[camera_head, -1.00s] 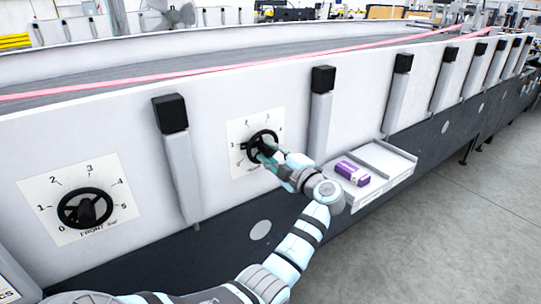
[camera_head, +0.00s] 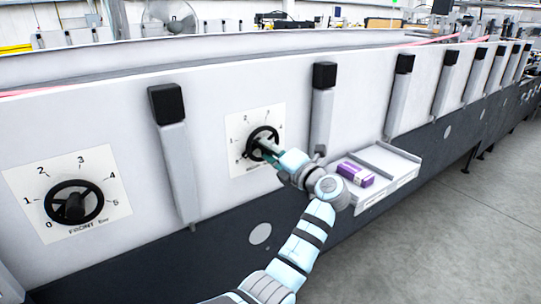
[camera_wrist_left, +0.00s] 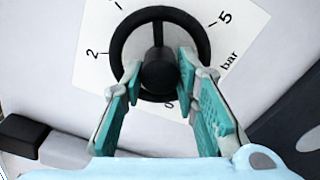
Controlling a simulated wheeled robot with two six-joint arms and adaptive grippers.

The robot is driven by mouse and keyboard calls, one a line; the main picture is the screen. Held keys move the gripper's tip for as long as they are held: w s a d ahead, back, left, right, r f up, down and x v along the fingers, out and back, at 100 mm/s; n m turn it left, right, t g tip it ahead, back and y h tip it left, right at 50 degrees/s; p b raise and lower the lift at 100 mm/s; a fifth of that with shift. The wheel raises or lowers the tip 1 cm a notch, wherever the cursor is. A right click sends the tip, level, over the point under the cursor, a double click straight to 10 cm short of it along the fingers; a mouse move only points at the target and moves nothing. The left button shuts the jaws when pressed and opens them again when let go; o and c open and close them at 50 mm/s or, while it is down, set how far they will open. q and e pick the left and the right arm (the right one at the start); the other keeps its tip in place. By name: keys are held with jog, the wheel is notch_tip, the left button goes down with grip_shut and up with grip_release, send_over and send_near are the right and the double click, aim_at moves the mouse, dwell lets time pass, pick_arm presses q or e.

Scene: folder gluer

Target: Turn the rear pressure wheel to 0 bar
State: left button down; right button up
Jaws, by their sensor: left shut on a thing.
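The rear pressure wheel (camera_head: 262,143) is a black ring with a hub on a white dial plate (camera_head: 238,124) on the machine's side panel. In the left wrist view the wheel (camera_wrist_left: 118,42) fills the upper middle, with a dark spoke running up from its hub. The figures 2 and 5 are readable at the left and right of it. My left gripper (camera_head: 268,149) is at the wheel, and in the left wrist view its teal fingers (camera_wrist_left: 160,95) are shut on the wheel, one each side of the hub. The fingers hide part of the lower rim. My right gripper is out of view.
The front wheel (camera_head: 75,205) sits on its own dial plate at the left, with a scale from 0 to 5. Black-capped posts (camera_head: 180,150) stand along the panel. A shelf (camera_head: 385,160) with a purple box (camera_head: 355,173) juts out right of my left arm. The floor at right is clear.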

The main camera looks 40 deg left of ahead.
pick_arm(q)
jog(key=shift+r, duration=0.2)
dwell(0.4)
jog(key=c, duration=1.5)
grip_release()
jog(key=shift+o, duration=1.3)
jog(key=shift+w+a+f, duration=0.1)
jog(key=shift+f, duration=0.05)
jog(key=v, duration=1.2)
